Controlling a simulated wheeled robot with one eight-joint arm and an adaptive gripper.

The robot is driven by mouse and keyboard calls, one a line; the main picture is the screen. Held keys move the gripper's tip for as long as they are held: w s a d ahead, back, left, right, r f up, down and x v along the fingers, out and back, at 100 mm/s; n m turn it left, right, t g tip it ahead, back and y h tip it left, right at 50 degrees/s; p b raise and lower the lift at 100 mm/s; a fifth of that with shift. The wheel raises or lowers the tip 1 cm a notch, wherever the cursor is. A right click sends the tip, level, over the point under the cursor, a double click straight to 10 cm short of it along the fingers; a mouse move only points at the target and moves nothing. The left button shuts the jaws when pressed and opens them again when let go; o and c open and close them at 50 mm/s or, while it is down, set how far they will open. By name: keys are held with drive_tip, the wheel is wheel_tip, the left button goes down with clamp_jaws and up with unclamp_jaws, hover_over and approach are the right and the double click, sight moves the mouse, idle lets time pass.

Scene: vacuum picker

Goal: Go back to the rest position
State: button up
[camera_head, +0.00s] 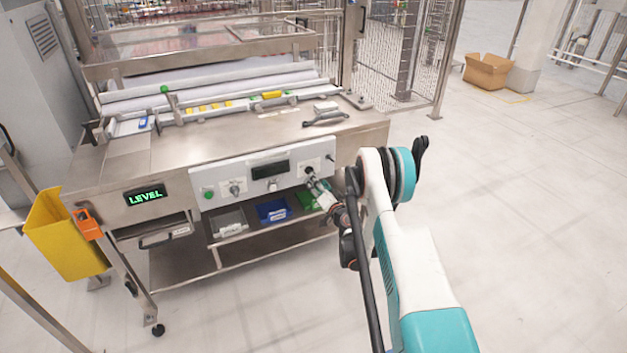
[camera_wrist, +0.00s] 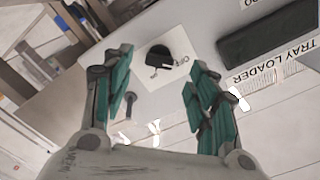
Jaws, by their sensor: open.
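My gripper (camera_head: 314,182) is in front of the right part of the machine's grey control panel (camera_head: 222,184). In the wrist view my gripper (camera_wrist: 160,88) is open, with its two green-padded fingers spread and nothing held between them. A black rotary knob (camera_wrist: 160,56) on a white plate lies ahead, between the fingers in the picture. The fingers look apart from the knob, but the exact distance is hard to tell. My arm reaches in from the lower right of the head view.
A dark display (camera_wrist: 270,35) sits beside the knob, above a TRAY LOADER label. Below the panel, a shelf holds a grey bin (camera_head: 229,222), a blue bin (camera_head: 273,210) and a partly hidden green bin (camera_head: 306,199). A yellow bin (camera_head: 62,235) hangs left.

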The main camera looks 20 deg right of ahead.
drive_tip(key=shift+s, duration=0.8)
drive_tip(key=s+a+r+n+g+y, duration=0.25)
drive_tip(key=a+r, duration=0.45)
drive_tip(key=r, duration=0.5)
drive_tip(key=s+a+r+n+g+y, duration=0.1)
drive_tip(key=a+r+n, duration=0.2)
drive_tip(key=a+r, duration=0.65)
drive_tip(key=s+a+r+n+g, duration=0.25)
drive_tip(key=s+a+r, duration=0.25)
drive_tip(key=s+r, duration=0.7)
drive_tip(key=s+f+g+h, duration=0.1)
drive_tip(key=s+f+g, duration=0.1)
drive_tip(key=s, duration=1.4)
drive_tip(key=s+f+g+h, duration=0.1)
drive_tip(key=s+g+h, duration=0.1)
drive_tip(key=s, duration=1.3)
drive_tip(key=shift+s+f+n+g, duration=0.4)
drive_tip(key=shift+g, duration=0.1)
